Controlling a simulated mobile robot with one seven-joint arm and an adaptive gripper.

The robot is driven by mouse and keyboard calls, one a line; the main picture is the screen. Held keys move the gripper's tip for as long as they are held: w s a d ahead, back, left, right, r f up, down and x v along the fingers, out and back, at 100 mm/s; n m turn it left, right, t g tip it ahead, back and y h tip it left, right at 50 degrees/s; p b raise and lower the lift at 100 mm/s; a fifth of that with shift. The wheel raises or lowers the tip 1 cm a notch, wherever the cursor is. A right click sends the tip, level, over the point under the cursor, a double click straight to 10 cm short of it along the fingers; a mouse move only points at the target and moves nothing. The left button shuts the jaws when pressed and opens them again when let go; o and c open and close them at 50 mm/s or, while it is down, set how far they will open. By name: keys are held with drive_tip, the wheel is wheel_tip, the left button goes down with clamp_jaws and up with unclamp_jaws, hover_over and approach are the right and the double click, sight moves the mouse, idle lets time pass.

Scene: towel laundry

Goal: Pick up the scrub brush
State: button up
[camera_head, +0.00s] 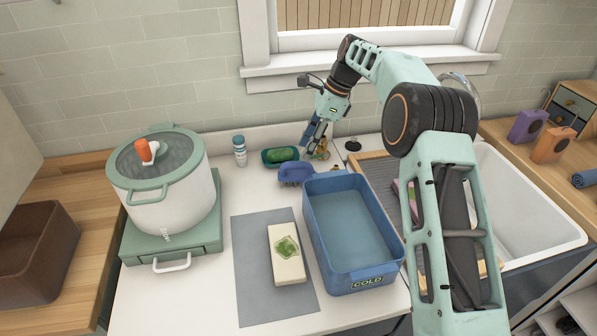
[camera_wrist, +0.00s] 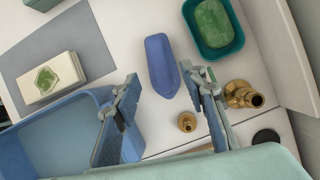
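The scrub brush (camera_head: 295,174) is blue-violet and lies on the white counter, behind the blue basin and in front of the soap dish. In the wrist view the brush (camera_wrist: 162,66) shows its smooth, pointed top; no bristles show there. My gripper (camera_head: 316,142) is behind and to the right of the brush in the head view, with its fingers pointing down. In the wrist view my gripper (camera_wrist: 160,78) is open, with its two fingers wide apart. The brush shows between and beyond the fingertips, and nothing is held.
A blue basin (camera_head: 378,277) marked COLD stands in front of the brush. A green soap (camera_head: 281,154) in a teal dish (camera_wrist: 201,47) and brass fittings (camera_wrist: 241,95) are close by. A cream block (camera_head: 287,267) lies on a grey mat (camera_head: 252,290). A pot (camera_head: 171,201) stands left.

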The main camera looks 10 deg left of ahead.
sight(299, 162)
drive_tip(key=x, duration=0.7)
drive_tip(key=shift+d+f+p, duration=0.1)
drive_tip(key=shift+f+p, duration=0.2)
drive_tip(key=shift+p, duration=0.1)
drive_tip(key=shift+c, duration=0.4)
clamp_jaws()
